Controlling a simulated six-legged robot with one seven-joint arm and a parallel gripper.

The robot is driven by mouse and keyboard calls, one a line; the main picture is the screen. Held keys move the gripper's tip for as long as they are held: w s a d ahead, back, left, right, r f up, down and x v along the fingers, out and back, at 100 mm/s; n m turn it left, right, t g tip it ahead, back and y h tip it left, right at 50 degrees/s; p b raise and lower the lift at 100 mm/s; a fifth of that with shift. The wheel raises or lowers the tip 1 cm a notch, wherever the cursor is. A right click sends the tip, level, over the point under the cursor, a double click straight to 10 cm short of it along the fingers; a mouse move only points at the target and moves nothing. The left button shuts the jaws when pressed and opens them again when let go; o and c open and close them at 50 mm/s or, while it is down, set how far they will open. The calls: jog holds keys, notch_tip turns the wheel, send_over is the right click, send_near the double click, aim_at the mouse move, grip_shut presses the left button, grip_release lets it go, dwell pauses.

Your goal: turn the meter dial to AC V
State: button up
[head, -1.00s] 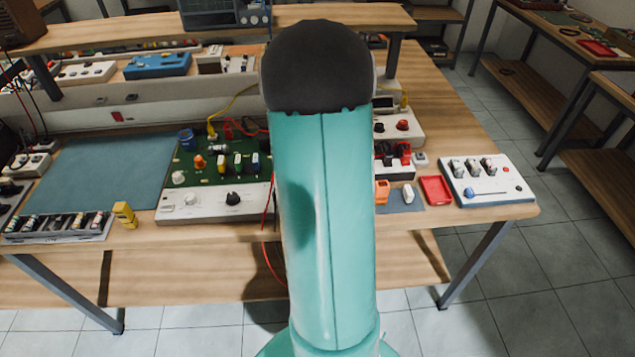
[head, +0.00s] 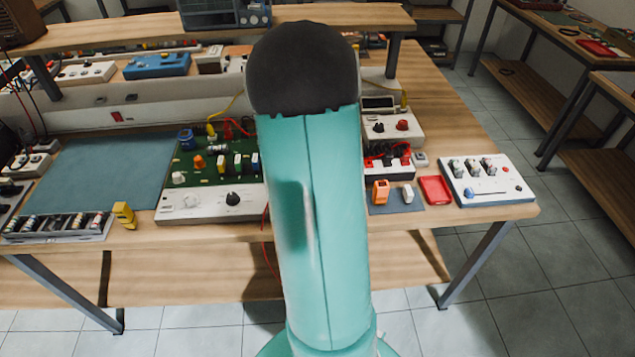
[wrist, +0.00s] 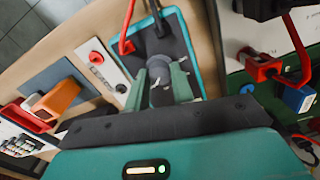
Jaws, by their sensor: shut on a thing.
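The meter (wrist: 178,38) shows in the wrist view, a dark-faced unit with a teal edge, with a red lead and a black lead at its far end. My gripper (wrist: 160,88) is over its face, its two green fingers shut on the grey meter dial (wrist: 160,76), one on each side. The dial's pointer and its markings, AC V among them, cannot be read. My arm hides the meter and the gripper in the head view.
Beside the meter are a white panel with a red button (wrist: 97,58), an orange block (wrist: 62,97) and a green board with a red clip (wrist: 258,65). In the head view, a red tray (head: 435,190) and a white switch box (head: 487,180) stand at right.

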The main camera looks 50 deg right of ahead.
jog(key=o, duration=1)
jog(key=shift+r, duration=0.1)
notch_tip(320, 180, up, 14)
dwell(0.4)
